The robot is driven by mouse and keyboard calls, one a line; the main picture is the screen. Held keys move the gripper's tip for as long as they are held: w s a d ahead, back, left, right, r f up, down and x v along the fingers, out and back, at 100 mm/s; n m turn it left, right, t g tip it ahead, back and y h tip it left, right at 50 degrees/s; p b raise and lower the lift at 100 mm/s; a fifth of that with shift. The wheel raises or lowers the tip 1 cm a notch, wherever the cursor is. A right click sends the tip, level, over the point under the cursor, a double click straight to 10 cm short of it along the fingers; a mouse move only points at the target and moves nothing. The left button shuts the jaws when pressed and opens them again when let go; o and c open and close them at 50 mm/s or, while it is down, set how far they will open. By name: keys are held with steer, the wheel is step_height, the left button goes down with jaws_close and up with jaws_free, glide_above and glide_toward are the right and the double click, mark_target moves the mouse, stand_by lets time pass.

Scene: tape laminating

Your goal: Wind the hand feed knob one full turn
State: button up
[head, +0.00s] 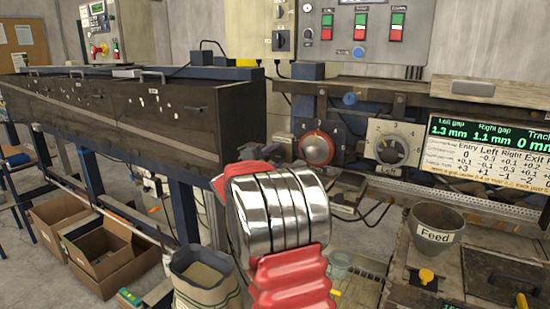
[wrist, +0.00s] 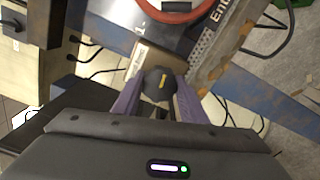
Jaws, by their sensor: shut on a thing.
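The hand feed knob (wrist: 152,86) is a dark round knob with a short yellow mark, near the middle of the wrist view. The mark runs nearly up and down in that picture. My gripper (wrist: 160,80) has its two purple fingers on the left and right sides of the knob, shut on it. A beige block with a small label (wrist: 146,60), too small to read, lies just behind the knob.
A red-rimmed dial (head: 317,148) and a white dial (head: 390,140) sit on the machine front; the red rim (wrist: 165,12) shows close beyond the knob. A cup marked Feed (head: 435,236) stands at right. A sack (head: 205,285) and cardboard boxes (head: 60,215) stand lower left.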

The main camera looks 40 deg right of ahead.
steer(key=m, duration=0.4)
steer(key=shift+s+d+f+m, duration=0.1)
steer(key=shift+s+d+m, duration=0.1)
steer(key=shift+m, duration=0.2)
steer(key=m, duration=0.4)
steer(key=shift+f+m, duration=0.15)
steer(key=shift+m, duration=0.25)
steer(key=o, duration=0.8)
steer(key=shift+a, duration=0.1)
steer(key=shift+w, duration=0.1)
steer(key=shift+a, duration=0.45)
steer(key=v, duration=1.3)
